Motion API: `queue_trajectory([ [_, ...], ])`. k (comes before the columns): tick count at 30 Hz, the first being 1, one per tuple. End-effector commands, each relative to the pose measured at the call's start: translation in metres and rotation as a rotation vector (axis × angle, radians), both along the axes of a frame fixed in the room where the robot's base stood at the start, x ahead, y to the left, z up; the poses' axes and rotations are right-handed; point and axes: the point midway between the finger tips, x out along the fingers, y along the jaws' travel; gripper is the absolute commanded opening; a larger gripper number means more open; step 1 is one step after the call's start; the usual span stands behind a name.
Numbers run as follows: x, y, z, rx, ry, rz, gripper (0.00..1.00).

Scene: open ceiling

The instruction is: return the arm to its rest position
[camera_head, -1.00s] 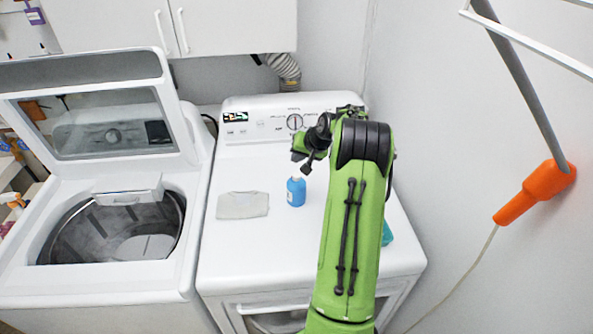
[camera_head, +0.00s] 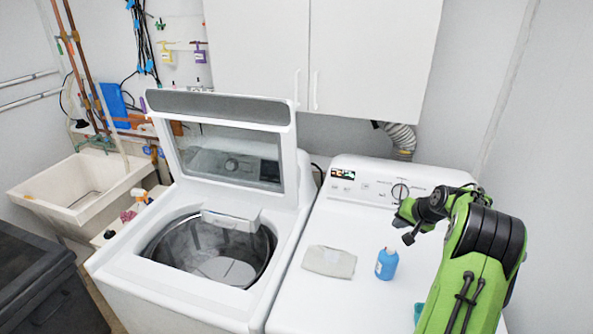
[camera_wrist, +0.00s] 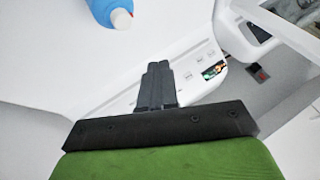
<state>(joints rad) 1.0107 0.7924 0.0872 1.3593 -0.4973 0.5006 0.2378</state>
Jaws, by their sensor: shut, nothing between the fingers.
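My green arm with its black joints reaches up over the dryer at the right of the head view. In the wrist view my gripper (camera_wrist: 158,72) has its dark fingers together, with nothing between them. In the head view the gripper end (camera_head: 410,228) is above the dryer top, mostly foreshortened.
A folded grey cloth (camera_head: 329,261) lies on the white dryer (camera_head: 330,300). The washer (camera_head: 130,268) stands left with its lid (camera_head: 225,150) raised. A utility sink (camera_head: 80,190) is at the far left. White cupboards (camera_head: 370,60) hang above. The wall is close on the right.

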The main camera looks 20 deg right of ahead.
Motion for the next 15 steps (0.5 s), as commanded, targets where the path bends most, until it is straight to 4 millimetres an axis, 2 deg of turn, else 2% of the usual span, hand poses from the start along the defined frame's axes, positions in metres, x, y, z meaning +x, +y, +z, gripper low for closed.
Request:
queue_trajectory([
  [3, 0.002, 0.005, 0.003, -0.004, 0.002, 0.009, 0.00],
  [5, 0.006, 0.023, 0.014, -0.021, 0.013, 0.040, 0.00],
  [8, 0.012, 0.084, 0.048, -0.080, 0.052, 0.138, 0.00],
  [9, 0.009, 0.115, 0.062, -0.110, 0.071, 0.184, 0.00],
  [10, 0.004, 0.138, 0.071, -0.131, 0.086, 0.217, 0.00],
  [13, -0.023, 0.211, 0.096, -0.200, 0.125, 0.322, 0.00],
  [15, -0.051, 0.256, 0.108, -0.246, 0.144, 0.390, 0.00],
])
